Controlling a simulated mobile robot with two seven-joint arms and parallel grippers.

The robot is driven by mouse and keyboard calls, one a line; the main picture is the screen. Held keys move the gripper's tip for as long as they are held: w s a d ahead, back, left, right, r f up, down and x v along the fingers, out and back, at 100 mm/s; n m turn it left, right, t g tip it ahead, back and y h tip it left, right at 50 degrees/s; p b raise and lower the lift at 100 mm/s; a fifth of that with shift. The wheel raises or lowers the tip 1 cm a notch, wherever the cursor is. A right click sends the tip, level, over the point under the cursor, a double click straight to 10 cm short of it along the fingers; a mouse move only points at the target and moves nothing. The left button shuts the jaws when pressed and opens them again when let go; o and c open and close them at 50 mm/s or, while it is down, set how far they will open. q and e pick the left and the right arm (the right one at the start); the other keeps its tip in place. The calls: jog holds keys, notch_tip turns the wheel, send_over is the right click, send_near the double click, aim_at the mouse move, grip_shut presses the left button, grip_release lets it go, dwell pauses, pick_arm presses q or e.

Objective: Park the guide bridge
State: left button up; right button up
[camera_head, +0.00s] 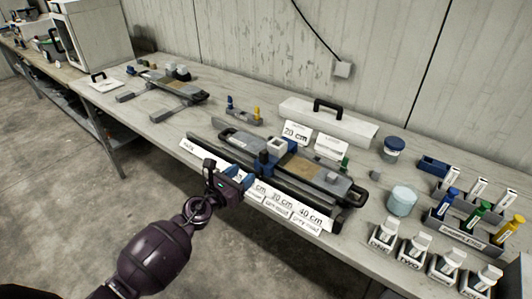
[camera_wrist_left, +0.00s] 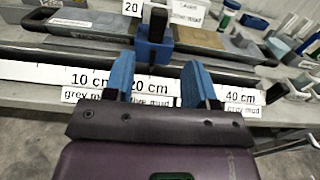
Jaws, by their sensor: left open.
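The guide bridge looks like a dark blue block with a black upright knob (camera_wrist_left: 154,42), set across the long grey core liner rail on the bench. In the head view a dark blue block that appears to be the bridge (camera_head: 264,160) stands near the rail's middle, partly hard to make out. My left gripper (camera_head: 238,176) is at the bench's front edge, in front of the rail. In the left wrist view its blue fingers (camera_wrist_left: 160,80) are open and empty, with the bridge beyond the gap between them. My right gripper is not in view.
A label strip (camera_head: 285,205) with centimetre marks runs along the front of the rail. Behind the rail stand a 20 cm card (camera_head: 296,132) and a white box with a black handle (camera_head: 325,122). Jars and labelled sample holders (camera_head: 460,228) crowd the right.

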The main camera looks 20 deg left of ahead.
aim_at(261, 158)
pick_arm(q)
jog(key=b+x, duration=0.1)
jog(key=x, duration=0.8)
jog(key=shift+w+f, duration=0.2)
jog(key=shift+w, duration=0.2)
jog(key=shift+w+d+b, duration=0.2)
jog(key=shift+w+b, duration=0.15)
jog(key=shift+w, duration=0.25)
jog(key=shift+r, duration=0.1)
jog(key=c, duration=0.5)
grip_shut()
